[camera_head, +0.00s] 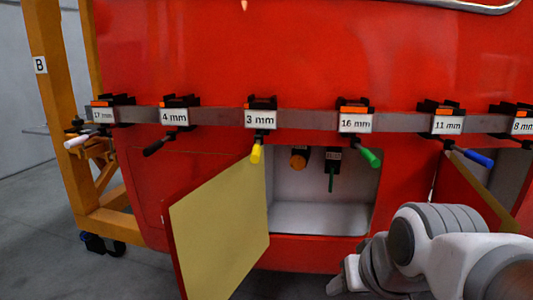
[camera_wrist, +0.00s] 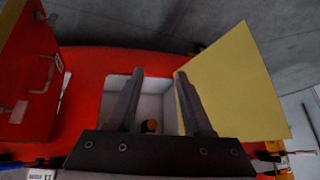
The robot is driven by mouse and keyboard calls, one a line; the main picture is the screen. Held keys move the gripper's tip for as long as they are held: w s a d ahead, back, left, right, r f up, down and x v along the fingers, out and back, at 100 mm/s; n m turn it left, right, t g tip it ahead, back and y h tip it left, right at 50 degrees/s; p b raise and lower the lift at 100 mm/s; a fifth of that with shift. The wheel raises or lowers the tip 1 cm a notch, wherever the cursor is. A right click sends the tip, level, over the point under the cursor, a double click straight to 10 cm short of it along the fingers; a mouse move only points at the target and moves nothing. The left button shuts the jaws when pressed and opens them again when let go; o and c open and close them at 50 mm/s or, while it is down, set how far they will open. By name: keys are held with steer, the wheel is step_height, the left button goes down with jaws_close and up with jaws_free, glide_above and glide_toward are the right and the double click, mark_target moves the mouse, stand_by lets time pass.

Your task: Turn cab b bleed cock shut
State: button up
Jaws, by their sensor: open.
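An open recess (camera_head: 318,217) in the red nosecone holds a dark green lever (camera_head: 331,175) hanging straight down under a small dark tag, unreadable here. An orange-brown round fitting (camera_head: 299,158) is left of it. I cannot read which is the cab b bleed cock; the lever looks like a cock handle. The wrist view shows the orange fitting (camera_wrist: 150,126) low between my fingers; the green lever is not clear there. My gripper (camera_wrist: 160,74) is open and empty, facing the recess and apart from it. In the head view my arm is at lower right, its fingers not clear.
A yellow-lined door (camera_head: 220,225) hangs open left of the recess; another open door (camera_head: 475,195) is at right. A grey rail (camera_head: 215,117) above carries size labels and several coloured handles, the yellow (camera_head: 256,152) and green (camera_head: 369,157) overhanging the opening. A yellow post (camera_head: 55,100) bears "B".

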steer(key=s+d, duration=0.1)
steer(key=s, duration=0.5)
step_height(320, 180, up, 19)
steer(key=g+p, duration=0.1)
steer(key=p, duration=1.9)
steer(key=shift+w+h, duration=0.15)
steer(key=shift+h, duration=0.15)
steer(key=shift+d, duration=0.1)
